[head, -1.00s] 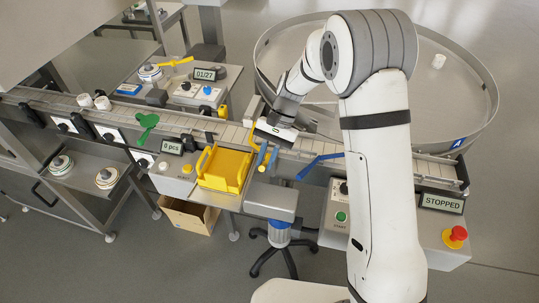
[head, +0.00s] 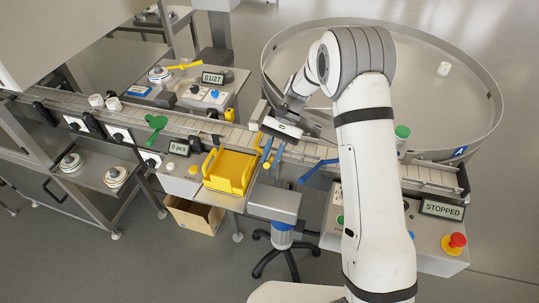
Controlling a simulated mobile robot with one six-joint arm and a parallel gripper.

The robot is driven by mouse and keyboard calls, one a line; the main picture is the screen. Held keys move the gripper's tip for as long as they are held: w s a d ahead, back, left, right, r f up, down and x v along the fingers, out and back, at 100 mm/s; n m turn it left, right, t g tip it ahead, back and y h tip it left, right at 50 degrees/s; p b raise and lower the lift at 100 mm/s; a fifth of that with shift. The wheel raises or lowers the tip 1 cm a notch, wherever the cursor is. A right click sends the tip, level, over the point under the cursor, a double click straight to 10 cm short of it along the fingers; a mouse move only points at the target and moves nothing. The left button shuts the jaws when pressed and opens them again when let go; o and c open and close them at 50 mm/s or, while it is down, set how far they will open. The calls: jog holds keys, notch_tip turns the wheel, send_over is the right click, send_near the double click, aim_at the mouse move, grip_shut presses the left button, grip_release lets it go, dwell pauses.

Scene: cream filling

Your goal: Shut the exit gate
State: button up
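My gripper (head: 272,153) hangs over the conveyor (head: 205,128), just right of the yellow tray (head: 229,172). Its two blue fingers are apart, and I see nothing held between them. Small yellow parts show close beside and below the fingers; I cannot tell whether they touch. I cannot tell for sure which part is the exit gate. A blue lever (head: 317,169) sits slanted at the belt's front edge, right of my gripper. A green lever (head: 155,126) stands at the belt further left. My wrist and arm hide part of the belt.
A large round turntable (head: 300,45) lies behind the belt with one white jar (head: 443,69) on it. A green-topped item (head: 402,132) stands right of my arm. A STOPPED display (head: 441,209) and a red button (head: 456,241) are at front right. White jars (head: 104,102) stand on the left belt.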

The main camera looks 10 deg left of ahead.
jog(key=o, duration=0.4)
jog(key=b+v, duration=0.1)
jog(key=v, duration=0.6)
jog(key=shift+w+r+b, duration=0.25)
jog(key=shift+w+b, duration=0.05)
jog(key=shift+b, duration=0.1)
jog(key=shift+d, duration=0.2)
